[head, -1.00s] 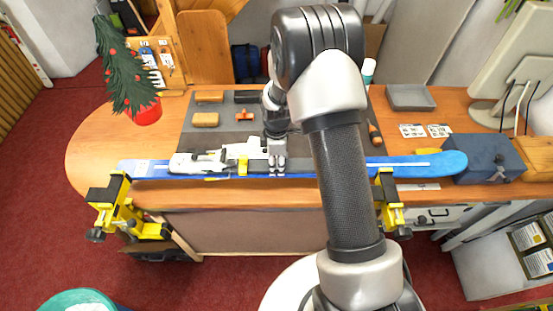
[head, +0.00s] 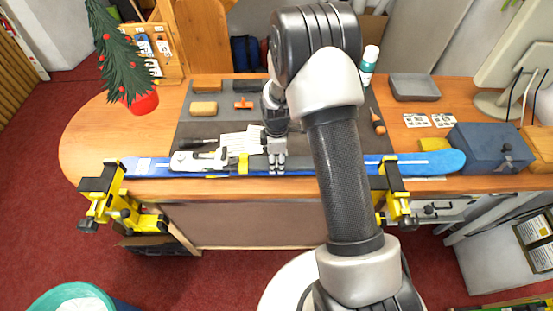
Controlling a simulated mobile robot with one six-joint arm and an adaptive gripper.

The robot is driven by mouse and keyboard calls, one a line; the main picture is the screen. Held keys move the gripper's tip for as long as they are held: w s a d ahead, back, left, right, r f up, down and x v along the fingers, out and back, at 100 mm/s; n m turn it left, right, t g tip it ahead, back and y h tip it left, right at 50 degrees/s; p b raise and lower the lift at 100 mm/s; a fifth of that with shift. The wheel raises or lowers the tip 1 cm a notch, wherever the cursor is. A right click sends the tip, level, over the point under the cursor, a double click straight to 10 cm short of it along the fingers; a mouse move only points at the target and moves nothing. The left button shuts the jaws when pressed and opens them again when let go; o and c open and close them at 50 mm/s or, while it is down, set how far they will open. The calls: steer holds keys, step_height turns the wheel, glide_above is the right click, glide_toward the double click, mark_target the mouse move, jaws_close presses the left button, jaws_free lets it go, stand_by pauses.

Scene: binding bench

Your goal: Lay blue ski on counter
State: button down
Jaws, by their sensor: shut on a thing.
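The blue ski (head: 300,169) lies lengthwise along the front edge of the wooden counter (head: 85,150), with its rounded light-blue tip at the right. A white and grey binding (head: 198,160) with a yellow strap or clip (head: 243,163) is on its left half. My gripper (head: 278,168) is shut on the ski near its middle, pointing down from above. My arm hides part of the ski right of the gripper. I cannot tell whether the ski touches the counter or hangs slightly above it.
Yellow and black vises stand at the counter's front edge, left (head: 112,195) and right (head: 396,192). A dark mat (head: 200,125) holds several tools and blocks behind the ski. A blue box (head: 488,149) stands beside the ski tip. A potted tree (head: 142,101) is at the back left.

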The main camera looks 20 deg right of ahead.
steer(key=shift+f+b, duration=0.5)
stand_by(0.4)
steer(key=c, duration=1.3)
jaws_free()
steer(key=o, duration=0.5)
steer(key=shift+c, duration=0.2)
steer(key=shift+o, duration=0.5)
steer(key=shift+s+f, duration=0.1)
steer(key=o, duration=0.5)
steer(key=shift+c, duration=0.2)
step_height(320, 180, up, 16)
steer(key=p, duration=0.9)
steer(key=shift+p, duration=0.35)
